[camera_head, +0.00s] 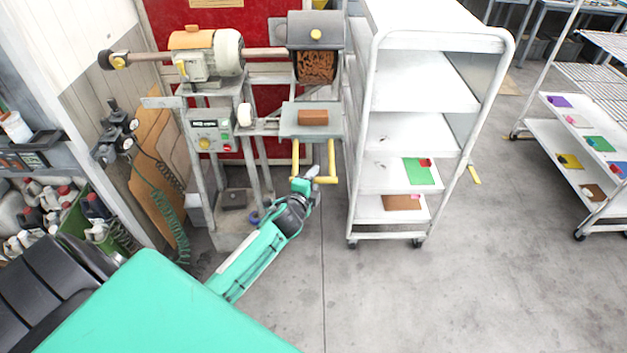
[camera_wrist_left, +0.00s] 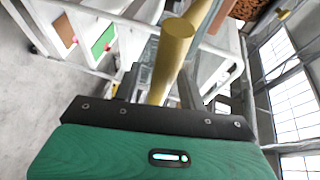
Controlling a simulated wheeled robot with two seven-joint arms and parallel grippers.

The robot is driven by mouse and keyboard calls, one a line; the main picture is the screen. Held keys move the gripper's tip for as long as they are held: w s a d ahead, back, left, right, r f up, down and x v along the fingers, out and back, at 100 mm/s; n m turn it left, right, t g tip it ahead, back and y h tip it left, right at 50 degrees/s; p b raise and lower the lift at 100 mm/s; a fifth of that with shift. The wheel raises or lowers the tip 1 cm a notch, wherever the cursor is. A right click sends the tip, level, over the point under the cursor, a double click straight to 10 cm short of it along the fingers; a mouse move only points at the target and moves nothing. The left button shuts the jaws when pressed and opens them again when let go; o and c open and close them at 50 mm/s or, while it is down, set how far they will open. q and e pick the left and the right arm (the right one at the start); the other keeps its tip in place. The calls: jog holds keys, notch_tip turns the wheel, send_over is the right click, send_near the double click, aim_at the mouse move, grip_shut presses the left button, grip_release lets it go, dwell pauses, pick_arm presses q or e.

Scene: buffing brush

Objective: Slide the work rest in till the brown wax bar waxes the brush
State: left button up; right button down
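The work rest (camera_head: 300,131) is a grey plate below and in front of the brush, with a brown wax bar (camera_head: 313,117) on top. The brown round brush (camera_head: 316,68) sits under a grey hood, above and apart from the bar. A yellow U-shaped handle (camera_head: 296,160) hangs from the rest's front. My left gripper (camera_head: 318,174) is at the handle's right part. In the left wrist view the yellow bar (camera_wrist_left: 172,55) runs between my left fingers (camera_wrist_left: 162,88); whether they press on it I cannot tell. My right gripper is out of view.
A white shelf cart (camera_head: 415,130) stands close on the right of the rest. The machine's control box (camera_head: 211,130) and motor (camera_head: 212,58) are on the left. A second cart (camera_head: 570,150) is at far right. The floor in front is clear.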

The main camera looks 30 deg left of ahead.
pick_arm(q)
jog(key=shift+s+d, duration=0.1)
jog(key=shift+s, duration=0.45)
jog(key=b+v, duration=0.3)
jog(key=v, duration=0.9)
jog(key=shift+s+r+b, duration=0.15)
jog(key=shift+s+b, duration=0.15)
jog(key=shift+b, duration=0.05)
jog(key=s+f+n+g, duration=0.2)
jog(key=s+f, duration=0.2)
jog(key=f, duration=0.8)
jog(key=s+d+f+n+g+h, duration=0.1)
jog(key=s+f+n+g, duration=0.15)
jog(key=f, duration=0.85)
jog(key=s+f+n+g, duration=0.2)
jog(key=s+f+g, duration=0.15)
jog(key=f, duration=0.85)
jog(key=s+d+f+n+g, duration=0.2)
jog(key=s+f, duration=0.5)
jog(key=s, duration=0.4)
jog(key=s+d+f+n+g+h, duration=0.1)
jog(key=s+d+f+n+g, duration=0.1)
jog(key=s+f, duration=0.5)
jog(key=s+d+f+n+g, duration=0.2)
jog(key=s+f, duration=0.6)
jog(key=s, duration=0.7)
jog(key=shift+s+d+g+h, duration=0.2)
jog(key=shift+d+g+h, duration=0.1)
jog(key=shift+d+g, duration=0.1)
